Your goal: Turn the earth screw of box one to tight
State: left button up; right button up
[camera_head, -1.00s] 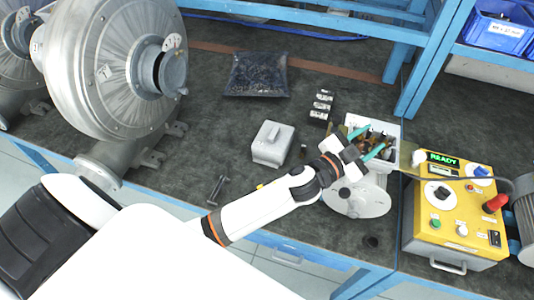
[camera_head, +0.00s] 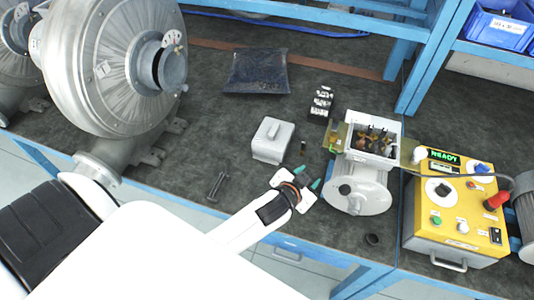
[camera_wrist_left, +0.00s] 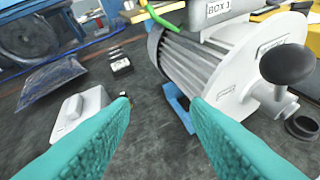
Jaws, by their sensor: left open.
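Box one (camera_head: 373,150) is an open, light grey terminal box on top of a grey motor (camera_head: 358,190), with terminals and brown parts inside. In the left wrist view its wall, marked "BOX 1" (camera_wrist_left: 219,9), shows at the top edge. A green wire (camera_wrist_left: 155,17) runs at its left side; I cannot make out the earth screw there. My left gripper (camera_head: 297,181) is open and empty, left of the motor and apart from it. Its teal fingers (camera_wrist_left: 158,104) point toward the motor side in the left wrist view. My right gripper is out of view.
A grey lid-like block (camera_head: 272,142) and a bolt-shaped part (camera_head: 217,187) lie left of my gripper. A dark bag (camera_head: 256,72) lies behind. A yellow tester (camera_head: 455,215) reading "READY" stands right. A large blower (camera_head: 100,70) fills the left.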

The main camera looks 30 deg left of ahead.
pick_arm(q)
jog(key=s+a+f+g, duration=0.2)
jog(key=s+f+g, duration=0.1)
jog(key=s+f, duration=0.3)
jog(key=s+a+f+n+g+b, duration=0.1)
jog(key=s+a+f+g, duration=0.1)
jog(key=s+f, duration=0.4)
jog(key=shift+s+f+g+y, duration=0.15)
jog(key=shift+s+g+y, duration=0.25)
jog(key=shift+s+g, duration=0.2)
jog(key=s+r+g, duration=0.2)
jog(key=s+r, duration=0.7)
jog(key=r, duration=0.3)
notch_tip(320, 180, down, 29)
jog(key=s+g+b, duration=0.2)
jog(key=s+a+f+g+b, duration=0.1)
jog(key=s+a+f, duration=0.2)
jog(key=s+f, duration=1.3)
jog(key=shift+s+a+f, duration=0.2)
jog(key=shift+f, duration=0.2)
